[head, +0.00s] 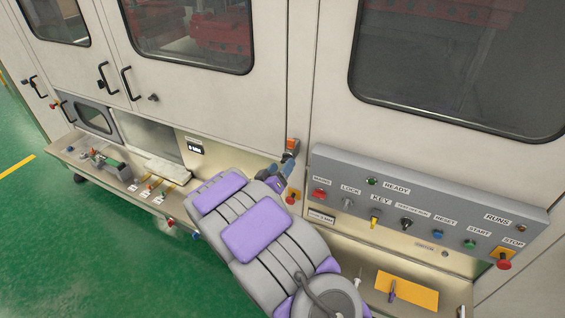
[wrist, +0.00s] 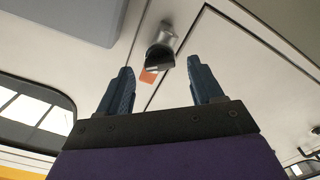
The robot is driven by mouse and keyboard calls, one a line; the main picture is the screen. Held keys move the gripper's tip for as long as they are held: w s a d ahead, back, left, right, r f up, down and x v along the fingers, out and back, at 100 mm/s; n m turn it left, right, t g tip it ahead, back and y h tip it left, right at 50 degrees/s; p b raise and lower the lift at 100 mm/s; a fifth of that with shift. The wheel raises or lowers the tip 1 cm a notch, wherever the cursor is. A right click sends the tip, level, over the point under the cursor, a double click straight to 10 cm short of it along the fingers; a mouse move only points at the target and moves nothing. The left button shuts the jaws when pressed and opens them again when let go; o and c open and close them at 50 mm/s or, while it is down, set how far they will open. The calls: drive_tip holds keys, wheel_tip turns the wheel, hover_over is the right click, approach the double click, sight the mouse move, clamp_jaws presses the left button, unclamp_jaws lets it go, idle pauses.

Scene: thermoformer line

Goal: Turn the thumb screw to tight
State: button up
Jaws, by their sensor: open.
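A small fitting with a dark knob (wrist: 159,58) on a metallic stem shows in the wrist view, beside an orange tag (wrist: 148,76). It may be the thumb screw; I cannot tell its setting. The orange tag (head: 292,144) also shows in the head view, on the machine front left of the control panel. My gripper (wrist: 161,75) is open, its two blue fingers apart with nothing between them. The fitting appears beyond the fingertips, roughly in the gap's middle. In the head view, my gripper (head: 276,176) is close to the tag, partly hidden by my arm.
A grey control panel (head: 425,207) with labelled buttons, a key and switches juts out right of my arm. A narrow shelf (head: 120,185) holds small tools at the left. A yellow card (head: 407,291) lies below the panel. Door handles (head: 128,84) stick out upper left.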

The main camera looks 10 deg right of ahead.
sight(286, 160)
drive_tip(key=shift+w+d, duration=0.2)
drive_tip(key=shift+w, duration=0.35)
drive_tip(key=shift+w+d, duration=0.2)
drive_tip(key=shift+w, duration=0.35)
drive_tip(key=shift+d, duration=0.35)
drive_tip(key=c, duration=1.1)
drive_tip(key=shift+o, duration=0.2)
